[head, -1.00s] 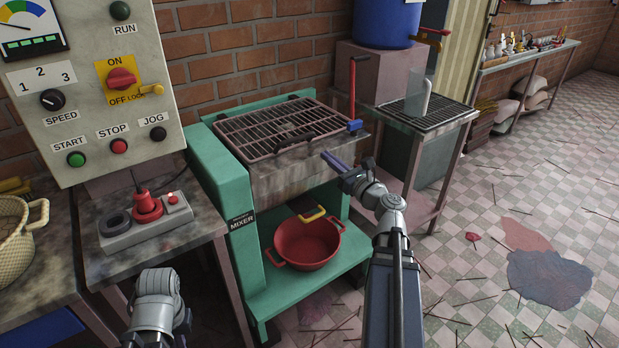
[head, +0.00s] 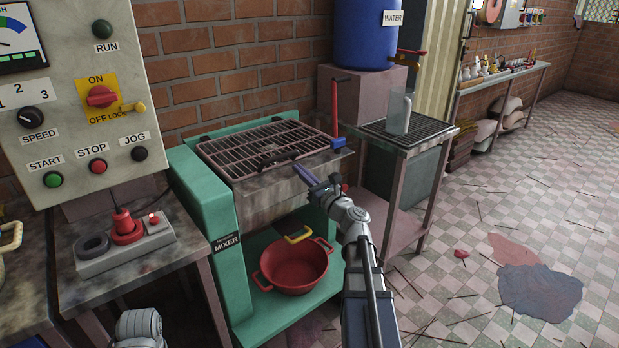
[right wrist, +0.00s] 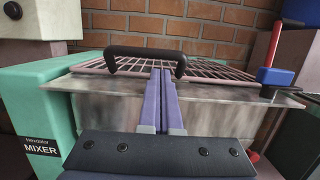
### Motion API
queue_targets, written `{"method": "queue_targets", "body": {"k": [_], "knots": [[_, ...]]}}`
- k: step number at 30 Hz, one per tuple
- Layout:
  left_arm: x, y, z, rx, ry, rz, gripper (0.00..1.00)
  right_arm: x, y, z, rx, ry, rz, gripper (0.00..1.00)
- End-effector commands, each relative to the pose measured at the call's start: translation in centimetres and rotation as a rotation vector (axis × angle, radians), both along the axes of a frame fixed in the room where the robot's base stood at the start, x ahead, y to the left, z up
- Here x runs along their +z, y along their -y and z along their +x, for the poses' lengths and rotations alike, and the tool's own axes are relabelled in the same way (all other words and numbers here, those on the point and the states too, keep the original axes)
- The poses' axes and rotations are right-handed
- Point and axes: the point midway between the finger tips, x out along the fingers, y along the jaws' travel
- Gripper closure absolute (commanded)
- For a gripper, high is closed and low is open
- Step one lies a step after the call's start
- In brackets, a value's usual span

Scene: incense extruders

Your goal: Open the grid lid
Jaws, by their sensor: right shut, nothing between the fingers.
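The grid lid (head: 262,147) lies flat and closed over the top of the green mixer (head: 207,196). In the right wrist view the grid lid (right wrist: 205,67) shows a black bar handle (right wrist: 145,53) on its near edge. My right gripper (head: 297,168) is shut and empty, just in front of the mixer's near rim. In the right wrist view its purple fingers (right wrist: 161,75) point at the handle and overlap its middle; I cannot tell whether they touch it. Part of my left arm shows at the bottom left, but its gripper is out of view.
A red lever with a blue block (head: 336,142) stands at the mixer's right corner. A red basin (head: 294,268) sits on the shelf below. A control panel (head: 75,90) is at the left, and a side table with a rack (head: 410,129) stands at the right.

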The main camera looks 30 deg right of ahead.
Motion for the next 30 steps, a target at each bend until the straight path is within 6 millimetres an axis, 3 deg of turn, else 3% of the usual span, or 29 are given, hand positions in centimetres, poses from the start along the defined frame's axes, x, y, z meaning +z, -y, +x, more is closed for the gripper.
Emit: {"method": "queue_targets", "body": {"k": [3, 7, 22, 26, 30], "knots": [[0.4, 0.0, 0.0, 0.000, 0.000, -0.001, 1.00, 0.4, -0.1, 1.7, 0.002, 0.000, 0.000, 1.00], [0.6, 0.0, 0.0, 0.000, 0.000, -0.001, 1.00, 0.5, -0.2, 2.6, 0.001, 0.000, 0.000, 1.00], [0.7, 0.0, 0.0, 0.000, 0.000, -0.001, 1.00, 0.7, -0.3, 3.0, 0.000, -0.002, 0.000, 1.00], [1.6, 0.0, 0.0, 0.000, 0.000, -0.001, 1.00, 1.4, -0.3, 3.0, 0.001, -0.011, -0.001, 1.00], [3.7, 0.0, 0.0, 0.000, 0.000, -0.001, 1.00, 2.9, -0.3, 3.1, 0.002, -0.037, -0.004, 1.00]]}}
